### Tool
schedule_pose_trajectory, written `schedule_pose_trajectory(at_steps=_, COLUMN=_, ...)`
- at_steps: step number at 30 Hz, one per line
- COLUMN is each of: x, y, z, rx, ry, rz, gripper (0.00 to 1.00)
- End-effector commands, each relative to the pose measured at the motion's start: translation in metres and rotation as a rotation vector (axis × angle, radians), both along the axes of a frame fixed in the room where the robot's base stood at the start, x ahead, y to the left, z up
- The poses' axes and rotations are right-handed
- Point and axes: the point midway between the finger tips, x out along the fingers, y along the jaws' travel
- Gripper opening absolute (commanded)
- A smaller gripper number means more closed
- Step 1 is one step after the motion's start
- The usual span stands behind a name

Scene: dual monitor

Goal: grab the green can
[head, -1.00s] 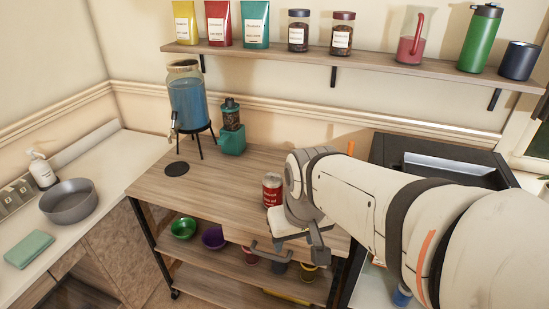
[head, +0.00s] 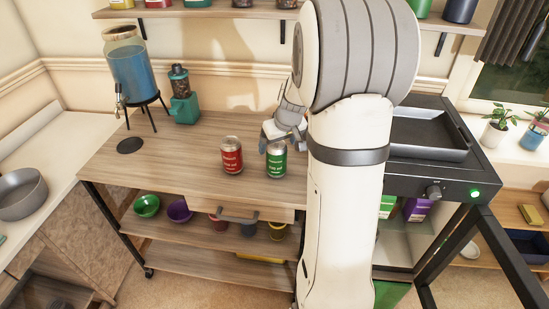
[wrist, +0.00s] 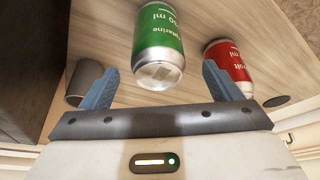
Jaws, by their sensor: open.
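The green can (head: 276,161) stands upright on the wooden cart top, just right of the red can (head: 232,157). My gripper (head: 285,132) is at the green can's upper back side, partly hidden behind my own arm. In the wrist view, the open blue fingers (wrist: 153,84) lie either side of the lower end of the green can (wrist: 160,45), with gaps on both sides. The red can (wrist: 230,66) is beside the right finger, close to it; I cannot tell if they touch.
A blue drink dispenser (head: 130,68) and a teal grinder (head: 181,96) stand at the cart's back left. The cart top's front left is clear.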

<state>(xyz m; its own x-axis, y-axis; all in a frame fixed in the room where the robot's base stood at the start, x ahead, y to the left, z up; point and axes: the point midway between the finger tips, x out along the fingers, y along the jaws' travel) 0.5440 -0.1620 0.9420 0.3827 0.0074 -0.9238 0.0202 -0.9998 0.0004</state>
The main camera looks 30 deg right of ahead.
Motion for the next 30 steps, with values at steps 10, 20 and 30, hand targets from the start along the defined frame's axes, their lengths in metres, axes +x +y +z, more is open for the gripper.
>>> schedule_pose_trajectory(at_steps=10, x=0.018, y=-0.002, z=-0.041, rx=0.001, ry=0.002, rz=0.002, gripper=0.84)
schedule_pose_trajectory(at_steps=20, x=0.020, y=-0.001, z=-0.043, rx=0.000, ry=0.001, rz=0.002, gripper=0.79)
schedule_pose_trajectory(at_steps=30, x=0.020, y=-0.001, z=-0.043, rx=0.000, ry=0.001, rz=0.002, gripper=0.52)
